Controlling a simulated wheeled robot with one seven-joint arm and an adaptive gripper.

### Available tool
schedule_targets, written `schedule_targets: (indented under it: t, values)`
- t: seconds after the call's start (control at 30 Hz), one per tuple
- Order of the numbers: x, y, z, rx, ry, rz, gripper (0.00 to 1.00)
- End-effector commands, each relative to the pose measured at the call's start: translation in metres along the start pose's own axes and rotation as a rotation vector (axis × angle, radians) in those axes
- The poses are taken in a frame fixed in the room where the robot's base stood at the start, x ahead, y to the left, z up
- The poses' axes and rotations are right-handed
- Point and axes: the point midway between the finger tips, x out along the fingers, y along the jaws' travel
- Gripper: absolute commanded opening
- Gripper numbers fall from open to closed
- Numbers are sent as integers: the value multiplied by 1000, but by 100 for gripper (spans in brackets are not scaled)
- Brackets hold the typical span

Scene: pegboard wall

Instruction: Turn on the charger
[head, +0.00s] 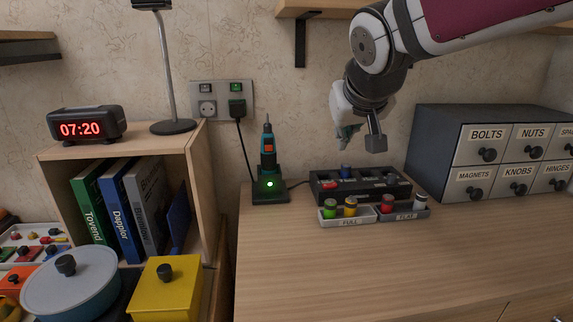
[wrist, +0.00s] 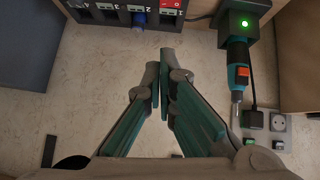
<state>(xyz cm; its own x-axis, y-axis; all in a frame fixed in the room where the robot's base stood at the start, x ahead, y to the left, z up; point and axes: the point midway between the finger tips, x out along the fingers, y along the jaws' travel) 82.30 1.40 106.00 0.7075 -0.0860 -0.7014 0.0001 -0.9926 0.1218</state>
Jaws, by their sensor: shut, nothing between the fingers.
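The charger (head: 360,187) is a black box with several slots near the back of the bench. A red switch (head: 328,184) sits at its left end; whether it is on or off I cannot tell. A blue battery (head: 345,170) stands in one slot. The wrist view shows the charger's numbered front (wrist: 122,17), the blue battery (wrist: 139,17) and part of the red switch (wrist: 172,4) at the top edge. My gripper (head: 347,138) is above and behind the charger, apart from it. Its fingers (wrist: 161,85) are shut and empty.
A drill dock (head: 271,188) with a green light and upright drill (head: 267,148) stands left of the charger. Battery trays marked FULL (head: 349,221) and FLAT (head: 405,213) lie in front. Labelled drawers (head: 428,150) stand right. A wall socket (head: 208,108) has a black plug (head: 237,109) beside it.

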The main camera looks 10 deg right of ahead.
Motion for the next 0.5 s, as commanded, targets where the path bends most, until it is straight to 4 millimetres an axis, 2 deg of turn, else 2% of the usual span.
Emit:
schedule_targets:
  t: [0.17, 0.5]
  values:
    - [16, 0, 1, 0, -2, 0, 0]
    - [82, 0, 2, -1, -4, 0, 0]
